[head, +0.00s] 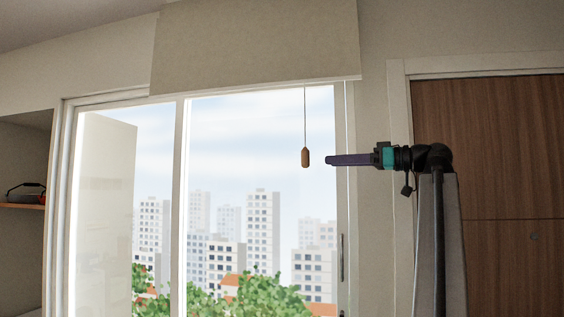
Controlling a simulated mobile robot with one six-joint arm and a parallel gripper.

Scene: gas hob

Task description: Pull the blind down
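The beige blind (255,45) hangs over the top of the window, with its bottom edge just below the top of the frame. A thin cord hangs from its lower edge near the right side and ends in a brown wooden pull knob (305,157). My gripper (329,160) points left, with its purple fingers level with the knob and a small gap to the right of it in the picture. I see the fingers side-on as one bar, so their opening is hidden. The difference in depth between fingers and knob is unclear.
The window frame (181,200) surrounds bright glass, with buildings and trees outside. A brown wooden door (490,150) stands at the right behind my arm. A shelf (22,206) with a dark object is at the far left. Space around the knob looks clear.

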